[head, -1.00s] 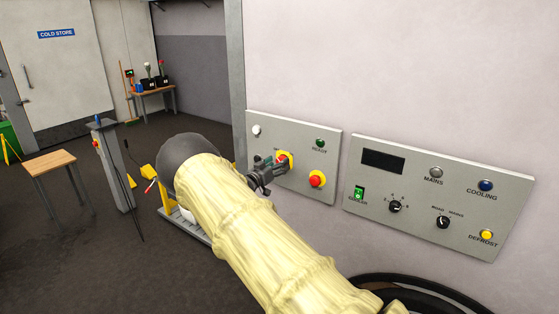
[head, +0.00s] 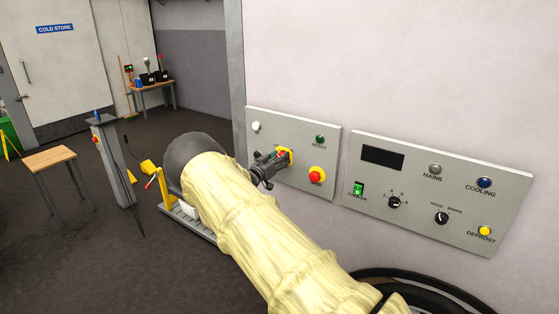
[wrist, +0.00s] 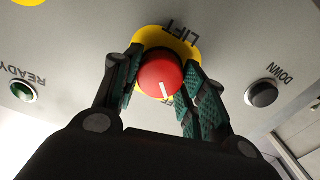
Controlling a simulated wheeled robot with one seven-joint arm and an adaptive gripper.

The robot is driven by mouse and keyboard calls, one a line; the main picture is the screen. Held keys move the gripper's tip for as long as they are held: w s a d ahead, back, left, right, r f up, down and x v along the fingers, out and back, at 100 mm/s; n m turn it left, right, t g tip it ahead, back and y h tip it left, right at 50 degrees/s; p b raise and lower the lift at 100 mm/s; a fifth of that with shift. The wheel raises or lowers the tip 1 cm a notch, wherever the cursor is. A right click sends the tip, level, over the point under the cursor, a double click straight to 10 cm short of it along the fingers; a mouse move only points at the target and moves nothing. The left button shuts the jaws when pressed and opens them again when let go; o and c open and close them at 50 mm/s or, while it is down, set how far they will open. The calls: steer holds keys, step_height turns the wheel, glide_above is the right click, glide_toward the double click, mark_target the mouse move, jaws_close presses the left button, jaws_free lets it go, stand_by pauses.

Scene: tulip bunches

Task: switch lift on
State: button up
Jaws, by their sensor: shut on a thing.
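The lift switch is a round red knob (wrist: 160,75) with a white pointer line, on a yellow plate (wrist: 150,37) marked LIFT. My gripper (wrist: 160,82) has its two green-padded fingers on either side of the knob, shut on it. In the head view my gripper (head: 281,158) reaches the left wall panel (head: 327,150), and its fingers cover most of the knob. A green READY light (wrist: 24,92) and a black DOWN button (wrist: 261,93) flank the knob in the wrist view.
A red button on yellow (head: 316,175) sits just right of my gripper. A second panel (head: 410,235) with a screen, dials and buttons is further right. A grey post (head: 117,170) and a wooden table (head: 50,158) stand at left, with open floor between.

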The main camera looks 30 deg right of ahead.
steer(key=shift+f+m+b, duration=0.2)
steer(key=shift+m+b, duration=0.3)
steer(key=shift+b, duration=0.75)
steer(key=m+b, duration=1.6)
steer(key=b, duration=1.1)
steer(key=shift+s+m, duration=0.1)
steer(key=shift+m, duration=0.3)
steer(key=shift+r, duration=0.1)
steer(key=o, duration=1)
